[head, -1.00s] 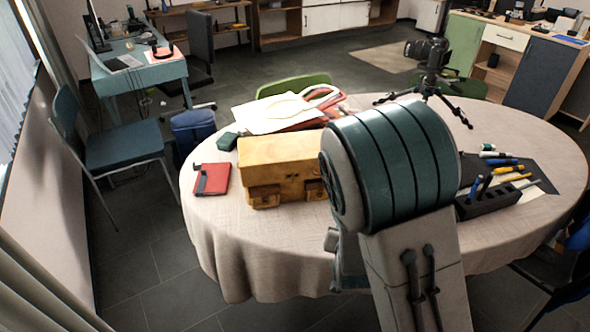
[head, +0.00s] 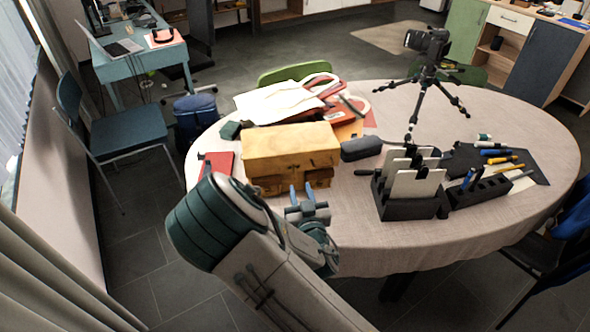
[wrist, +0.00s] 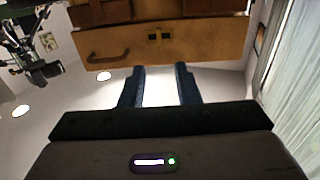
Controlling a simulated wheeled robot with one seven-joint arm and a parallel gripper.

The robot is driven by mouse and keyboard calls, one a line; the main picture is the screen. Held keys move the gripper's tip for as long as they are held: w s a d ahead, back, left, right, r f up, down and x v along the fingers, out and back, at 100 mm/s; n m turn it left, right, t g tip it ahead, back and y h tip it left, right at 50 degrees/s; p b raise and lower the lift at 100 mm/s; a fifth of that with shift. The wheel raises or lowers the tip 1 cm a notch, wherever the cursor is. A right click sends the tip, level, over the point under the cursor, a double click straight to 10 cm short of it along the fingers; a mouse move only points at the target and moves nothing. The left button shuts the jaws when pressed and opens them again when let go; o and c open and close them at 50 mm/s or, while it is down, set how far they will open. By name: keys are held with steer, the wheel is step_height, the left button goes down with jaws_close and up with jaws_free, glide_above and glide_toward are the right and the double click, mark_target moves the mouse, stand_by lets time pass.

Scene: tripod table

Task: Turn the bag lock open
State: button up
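The tan bag (head: 290,150) stands on the round table with its pocketed front toward me. Its front also shows at the top of the wrist view (wrist: 205,38). A small dark lock plate (wrist: 160,38) with two openings is on that front; I cannot tell its turn position, and it is not clear in the head view. A dark handle-like strap (wrist: 107,56) lies beside it. My gripper (head: 302,190) is in front of the bag's front. Its two blue fingers (wrist: 160,72) are apart with nothing between them, pointing toward the bag just beside the lock plate.
A red notebook (head: 218,166) lies left of the bag, and a dark case (head: 361,148) lies right of it. A black holder with upright pale cards (head: 408,205) stands to the right. A camera tripod (head: 425,85) stands behind. The table's front edge (head: 400,262) is mostly clear.

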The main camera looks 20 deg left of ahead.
mark_target(295, 168)
steer(key=p+x, duration=0.1)
steer(key=x, duration=0.7)
steer(key=shift+d, duration=0.1)
jaws_close()
